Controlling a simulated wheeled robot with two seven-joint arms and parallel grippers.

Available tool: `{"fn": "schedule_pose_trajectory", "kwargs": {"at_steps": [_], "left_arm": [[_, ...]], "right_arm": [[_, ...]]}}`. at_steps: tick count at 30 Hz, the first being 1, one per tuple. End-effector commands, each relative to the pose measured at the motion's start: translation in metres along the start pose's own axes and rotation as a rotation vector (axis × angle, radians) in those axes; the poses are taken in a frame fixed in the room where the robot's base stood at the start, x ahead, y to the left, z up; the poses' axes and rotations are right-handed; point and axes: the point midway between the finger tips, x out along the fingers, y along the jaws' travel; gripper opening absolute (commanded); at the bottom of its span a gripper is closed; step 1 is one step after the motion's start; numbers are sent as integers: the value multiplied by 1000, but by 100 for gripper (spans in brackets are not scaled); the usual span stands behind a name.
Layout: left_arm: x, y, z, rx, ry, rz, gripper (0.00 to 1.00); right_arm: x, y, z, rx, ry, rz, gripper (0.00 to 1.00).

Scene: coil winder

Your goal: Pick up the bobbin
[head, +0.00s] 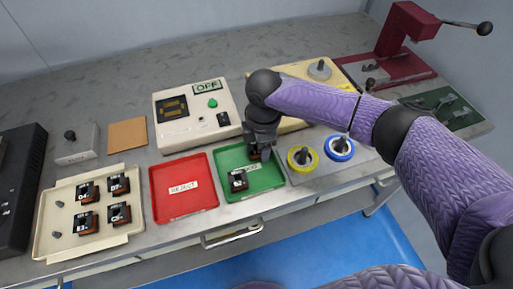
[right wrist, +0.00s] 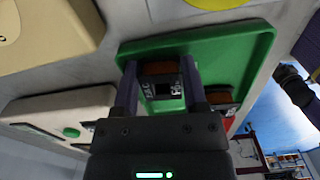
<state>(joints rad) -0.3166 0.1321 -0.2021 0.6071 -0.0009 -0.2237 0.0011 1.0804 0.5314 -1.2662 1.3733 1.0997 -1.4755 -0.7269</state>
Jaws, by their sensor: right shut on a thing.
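My right gripper (head: 258,152) is over the green tray (head: 265,182), pointing down. In the right wrist view its two fingers (right wrist: 160,72) are shut on a bobbin (right wrist: 162,86) with a black label and a copper-brown winding. The head view mostly hides this bobbin behind the gripper. I cannot tell whether it touches the tray floor. A second, similar bobbin (head: 238,182) sits in the green tray, left of the gripper; it shows beside the right finger in the right wrist view (right wrist: 219,97). My left gripper is not in view.
A red reject tray (head: 183,204) lies left of the green tray. A cream tray (head: 62,240) at far left holds several bobbins. Yellow (head: 302,158) and blue (head: 339,147) rings stand close on the right.

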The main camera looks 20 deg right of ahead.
Motion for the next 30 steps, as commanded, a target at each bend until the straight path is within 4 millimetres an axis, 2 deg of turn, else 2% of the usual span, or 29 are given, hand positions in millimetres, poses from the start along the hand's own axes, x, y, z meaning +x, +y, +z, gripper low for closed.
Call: {"fn": "schedule_pose_trajectory", "kwargs": {"at_steps": [8,15,19,22,30], "left_arm": [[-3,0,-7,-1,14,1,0],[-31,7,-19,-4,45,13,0],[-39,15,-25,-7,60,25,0],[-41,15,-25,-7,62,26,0],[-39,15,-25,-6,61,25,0]], "right_arm": [[-6,0,0,0,0,1,0],[-70,1,0,0,3,4,0],[-94,0,0,-1,2,2,0],[-101,0,0,0,1,0,0],[-100,0,0,1,1,-2,0]]}}
